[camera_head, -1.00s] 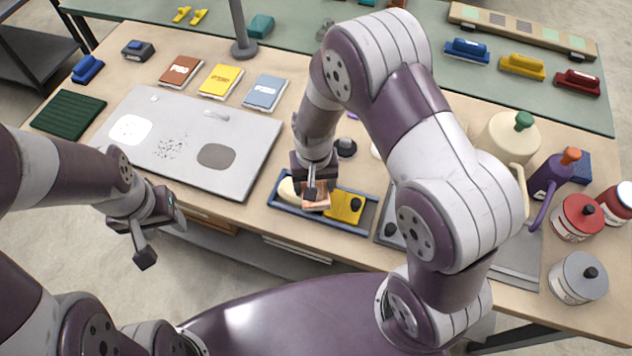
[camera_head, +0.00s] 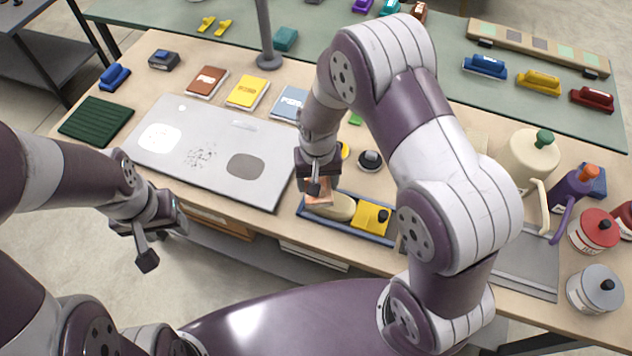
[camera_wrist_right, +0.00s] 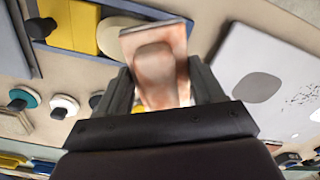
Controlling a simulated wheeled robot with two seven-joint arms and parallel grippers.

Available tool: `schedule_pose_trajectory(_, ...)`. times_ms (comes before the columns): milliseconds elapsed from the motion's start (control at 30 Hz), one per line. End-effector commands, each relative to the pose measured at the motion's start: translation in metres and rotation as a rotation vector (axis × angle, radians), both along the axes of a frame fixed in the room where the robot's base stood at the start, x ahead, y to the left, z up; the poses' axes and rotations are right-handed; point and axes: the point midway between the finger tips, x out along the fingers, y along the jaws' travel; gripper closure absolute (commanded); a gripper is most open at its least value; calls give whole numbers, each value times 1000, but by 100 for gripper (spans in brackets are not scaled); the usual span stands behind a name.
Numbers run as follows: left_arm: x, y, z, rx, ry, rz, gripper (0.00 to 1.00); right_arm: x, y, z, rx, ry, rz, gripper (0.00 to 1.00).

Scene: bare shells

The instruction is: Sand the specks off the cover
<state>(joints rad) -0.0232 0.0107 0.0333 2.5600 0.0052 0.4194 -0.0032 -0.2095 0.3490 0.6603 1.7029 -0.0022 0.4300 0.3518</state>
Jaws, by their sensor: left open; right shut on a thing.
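The cover (camera_head: 215,125) is a flat light-grey panel lying on the bench, left of centre in the head view. It carries a cluster of dark specks (camera_head: 199,156) between a white patch (camera_head: 159,138) and a dark grey patch (camera_head: 245,166); it also shows in the right wrist view (camera_wrist_right: 262,52). My right gripper (camera_head: 316,184) is shut on an orange-brown sanding block (camera_wrist_right: 158,65), held at the left end of a blue tray (camera_head: 385,239), near the cover's right edge. My left gripper (camera_head: 163,235) is open and empty, in front of the bench edge.
The tray holds a cream oval piece (camera_head: 341,207) and a yellow block (camera_head: 371,216). A green ribbed mat (camera_head: 96,120) lies left of the cover, and several booklets (camera_head: 247,92) lie behind it. A post (camera_head: 266,38) stands farther back. Jugs and tins crowd the right side.

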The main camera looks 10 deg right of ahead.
Motion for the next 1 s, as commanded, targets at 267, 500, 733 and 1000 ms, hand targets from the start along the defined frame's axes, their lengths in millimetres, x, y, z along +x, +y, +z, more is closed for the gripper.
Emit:
schedule_pose_trajectory(267,0,0,26,0,0,0,47,5,-3,30,0,0,2,66)
schedule_pose_trajectory(500,0,0,39,0,0,0,47,8,-4,45,0,0,2,66)
schedule_pose_trajectory(733,0,0,38,0,0,0,47,8,-5,45,0,0,2,66)
schedule_pose_trajectory(1000,0,0,38,0,0,0,47,8,-5,45,0,0,2,66)
